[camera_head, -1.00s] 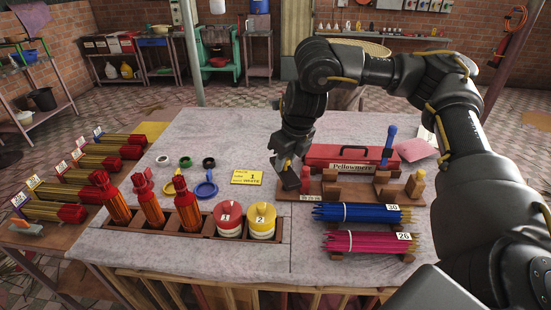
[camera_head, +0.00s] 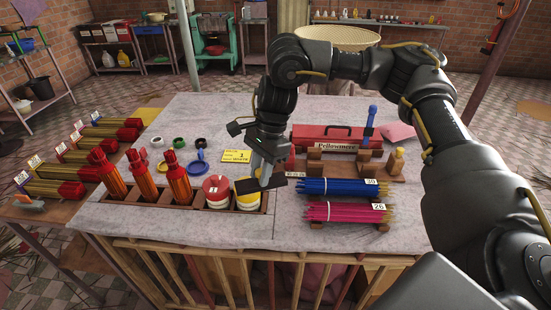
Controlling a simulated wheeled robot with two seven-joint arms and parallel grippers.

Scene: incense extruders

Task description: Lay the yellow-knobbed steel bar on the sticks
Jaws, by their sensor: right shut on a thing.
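My right gripper (camera_head: 265,170) reaches down over the front of the table, above and beside the yellow jar (camera_head: 247,201). It is shut on a dark, flat, bar-like piece (camera_head: 276,183), taken to be the steel bar. The fingers hide part of it, and I cannot make out its yellow knob. A blue stick bundle (camera_head: 335,187) marked 30 and a pink stick bundle (camera_head: 340,212) marked 26 lie to the right. The held piece is just left of the blue bundle; contact cannot be told. My left gripper is out of view.
Grey tabletop is free at the front right.

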